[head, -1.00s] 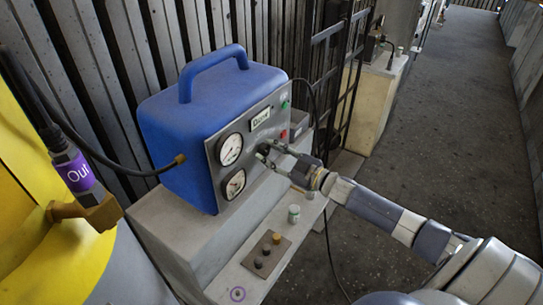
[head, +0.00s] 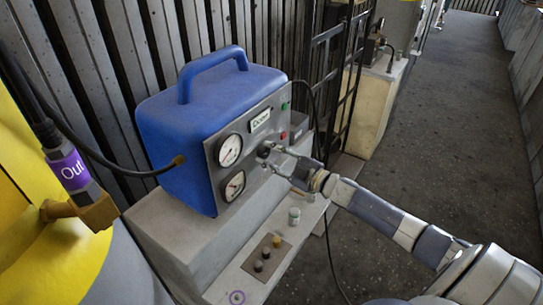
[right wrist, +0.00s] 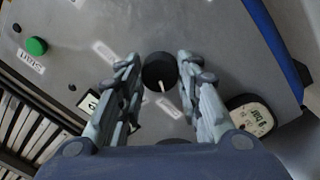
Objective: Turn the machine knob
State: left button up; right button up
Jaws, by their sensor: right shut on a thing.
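The machine is a blue box (head: 175,130) with a carry handle and a grey front panel (head: 253,147). Its black knob (right wrist: 159,72) has a pale pointer mark and sits between the fingertips of my right gripper (right wrist: 157,64) in the right wrist view. My right gripper also shows in the head view (head: 267,156), reaching in from the right to the panel, shut on the knob. Its fingers largely hide the knob there. My left gripper is not in view.
Two round gauges (head: 230,150) are left of the knob. A green button (head: 285,106) and a red button (head: 284,135) are to its right. A small plate with knobs (head: 262,258) lies on the ledge below. A purple "Out" hose fitting (head: 69,170) is at left. The walkway at right is clear.

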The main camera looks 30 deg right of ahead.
jog(key=o, duration=1.1)
jog(key=shift+c, duration=0.2)
jog(key=shift+s, duration=0.1)
jog(key=v, duration=1.1)
jog(key=shift+s+d, duration=0.15)
jog(key=shift+s, duration=0.2)
jog(key=shift+f, duration=0.1)
